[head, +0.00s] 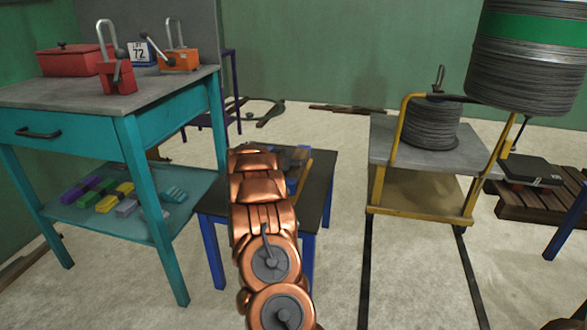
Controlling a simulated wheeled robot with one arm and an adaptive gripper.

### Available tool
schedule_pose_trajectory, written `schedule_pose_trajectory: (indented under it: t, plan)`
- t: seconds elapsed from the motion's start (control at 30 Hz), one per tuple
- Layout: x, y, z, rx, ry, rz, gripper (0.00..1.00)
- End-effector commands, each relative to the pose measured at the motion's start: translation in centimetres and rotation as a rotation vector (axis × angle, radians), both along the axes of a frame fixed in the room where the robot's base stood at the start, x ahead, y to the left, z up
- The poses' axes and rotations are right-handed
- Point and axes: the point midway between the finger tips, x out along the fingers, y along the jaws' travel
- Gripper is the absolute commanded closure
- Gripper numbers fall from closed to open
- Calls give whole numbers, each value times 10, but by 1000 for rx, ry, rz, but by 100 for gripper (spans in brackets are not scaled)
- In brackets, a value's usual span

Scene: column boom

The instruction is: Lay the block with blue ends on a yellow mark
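My copper-coloured arm (262,215) reaches forward over a small dark-topped table (321,170) with blue legs. My gripper cannot be made out, as the arm's own links hide its end. Just right of the arm, a small blue-grey shape (298,157) shows over the table top; I cannot tell whether it is the block with blue ends. A narrow yellow-orange strip (304,176) shows beside it, partly covered by the arm; I cannot tell whether it is a yellow mark.
A teal workbench (170,122) stands left, with a red box (72,62) and padlock-like items on top. Several coloured blocks, including a yellow one (121,191), lie on its lower shelf. A yellow-framed cart (380,150) carrying a wire coil (432,124) stands right.

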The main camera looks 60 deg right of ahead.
Motion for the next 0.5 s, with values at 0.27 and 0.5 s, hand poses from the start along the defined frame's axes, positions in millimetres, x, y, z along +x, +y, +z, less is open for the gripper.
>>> schedule_pose_trajectory:
  t: [0.27, 0.5]
  plan:
    - [0, 0, -23, -2, -1, 1, 100]
    - [0, 0, -24, -1, -1, 0, 100]
